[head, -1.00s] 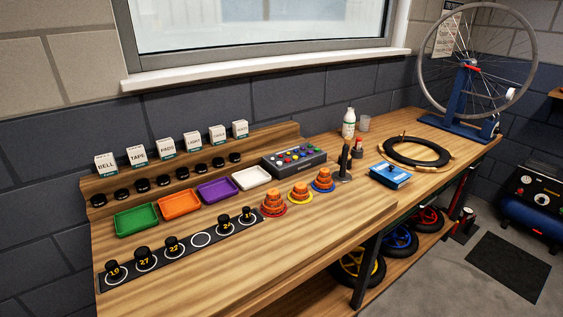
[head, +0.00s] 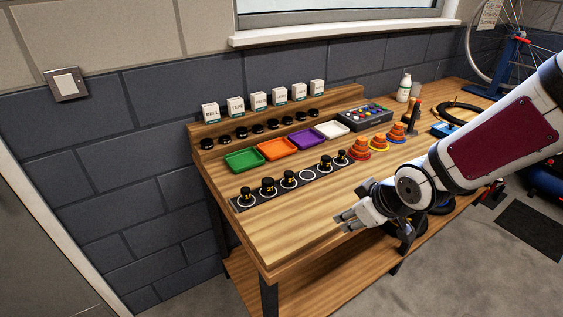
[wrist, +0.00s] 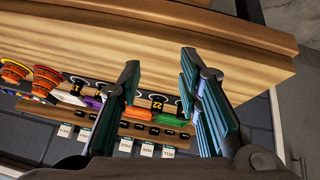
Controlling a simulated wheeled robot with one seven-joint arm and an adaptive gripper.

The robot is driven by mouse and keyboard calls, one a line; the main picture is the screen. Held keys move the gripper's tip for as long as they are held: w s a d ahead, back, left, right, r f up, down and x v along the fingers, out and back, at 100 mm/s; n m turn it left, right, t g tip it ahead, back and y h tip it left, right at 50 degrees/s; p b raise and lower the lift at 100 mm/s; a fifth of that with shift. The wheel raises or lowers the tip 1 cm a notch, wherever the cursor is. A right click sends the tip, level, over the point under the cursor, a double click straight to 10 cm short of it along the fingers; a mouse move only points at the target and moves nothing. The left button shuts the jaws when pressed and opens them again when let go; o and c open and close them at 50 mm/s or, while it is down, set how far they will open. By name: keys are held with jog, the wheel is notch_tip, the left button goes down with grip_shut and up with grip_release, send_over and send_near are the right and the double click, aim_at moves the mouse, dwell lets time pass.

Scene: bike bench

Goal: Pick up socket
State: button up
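Several black sockets with yellow numbers stand on a dark strip (head: 307,174) with white ring marks on the bench. Three are at its left: a front one (head: 247,195), one marked 27 (head: 268,186) and one that looks marked 22 (head: 289,178). Two more (head: 325,163) stand at its right end. The ring between the groups is empty. My gripper (head: 341,220) is near the bench's front edge, to the right of and apart from the strip. In the wrist view my gripper (wrist: 161,60) is open and empty, with a socket marked 22 (wrist: 156,104) showing between the fingers.
Green (head: 244,160), orange (head: 277,149), purple (head: 308,138) and white (head: 332,129) trays lie behind the strip. Orange stacked cones (head: 360,149) stand to its right. White labelled boxes (head: 260,102) line the back ledge. The bench top (head: 290,225) in front of the strip is clear.

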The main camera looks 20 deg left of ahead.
aim_at(249, 192)
jog(key=a+y, duration=0.1)
jog(key=a, duration=0.2)
jog(key=a+f+n+y, duration=0.1)
jog(key=a, duration=0.2)
jog(key=a+f+y, duration=0.1)
jog(key=a+y, duration=0.1)
jog(key=a, duration=0.1)
jog(key=shift+w+a+f+n+g, duration=0.1)
jog(key=shift+a+n+g, duration=0.1)
jog(key=shift+n+g, duration=0.1)
jog(key=a+r+y, duration=0.1)
jog(key=a, duration=0.1)
jog(key=a+y, duration=0.2)
jog(key=a+r+y, duration=0.1)
jog(key=a, duration=0.1)
jog(key=shift+a+r+n, duration=0.3)
jog(key=shift+a, duration=0.1)
jog(key=x, duration=0.9)
jog(key=shift+a+r, duration=0.2)
jog(key=shift+r, duration=0.05)
jog(key=shift+x, duration=2.35)
jog(key=shift+w, duration=0.1)
grip_shut()
